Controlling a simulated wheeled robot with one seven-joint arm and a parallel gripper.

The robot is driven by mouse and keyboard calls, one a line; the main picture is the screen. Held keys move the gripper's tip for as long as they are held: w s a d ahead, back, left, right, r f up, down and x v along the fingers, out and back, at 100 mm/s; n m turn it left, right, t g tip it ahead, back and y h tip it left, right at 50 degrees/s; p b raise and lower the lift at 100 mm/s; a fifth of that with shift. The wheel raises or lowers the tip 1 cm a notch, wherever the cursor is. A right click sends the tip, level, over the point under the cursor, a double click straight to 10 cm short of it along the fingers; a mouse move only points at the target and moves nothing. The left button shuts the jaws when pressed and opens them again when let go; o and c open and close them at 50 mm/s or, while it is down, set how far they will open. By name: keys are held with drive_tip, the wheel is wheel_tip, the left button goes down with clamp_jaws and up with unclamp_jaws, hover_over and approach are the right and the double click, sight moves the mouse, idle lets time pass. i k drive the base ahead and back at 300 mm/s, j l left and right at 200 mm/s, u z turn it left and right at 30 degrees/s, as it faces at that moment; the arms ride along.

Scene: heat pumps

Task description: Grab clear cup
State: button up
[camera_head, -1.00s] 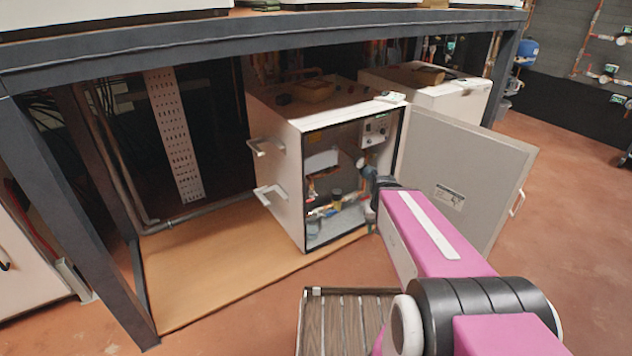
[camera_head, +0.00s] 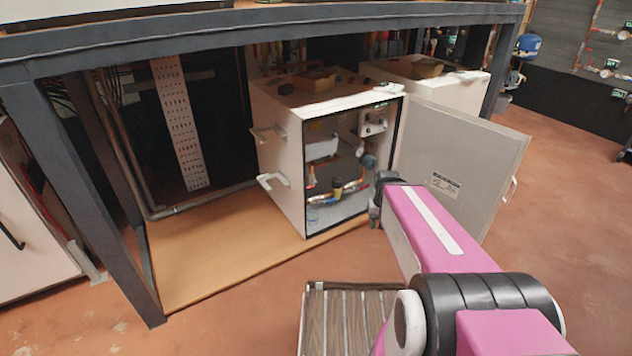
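The white cabinet (camera_head: 279,172) stands open under the bench, with pipes, valves and a dark-yellow fitting inside. A small pale, see-through shape (camera_head: 313,213) at the lower left of its interior may be the clear cup; it is too small to be sure. My gripper (camera_head: 375,216) is a small dark shape at the far end of my pink arm, in front of the cabinet's lower right corner by the door hinge side. It looks apart from the pale shape. Its fingers are too small and dark to read, and I see nothing clearly held.
The cabinet door (camera_head: 462,168) is swung wide to the right, close to my arm. The bench's dark beam (camera_head: 250,32) runs above and its leg (camera_head: 85,200) stands at left. A wooden board (camera_head: 215,250) lies under the cabinet. The red floor at right is clear.

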sight(313, 218)
drive_tip(key=i+l, duration=0.55)
drive_tip(key=l, duration=0.2)
drive_tip(key=i+l+u, duration=0.1)
drive_tip(key=i+l, duration=0.2)
drive_tip(key=l, duration=0.1)
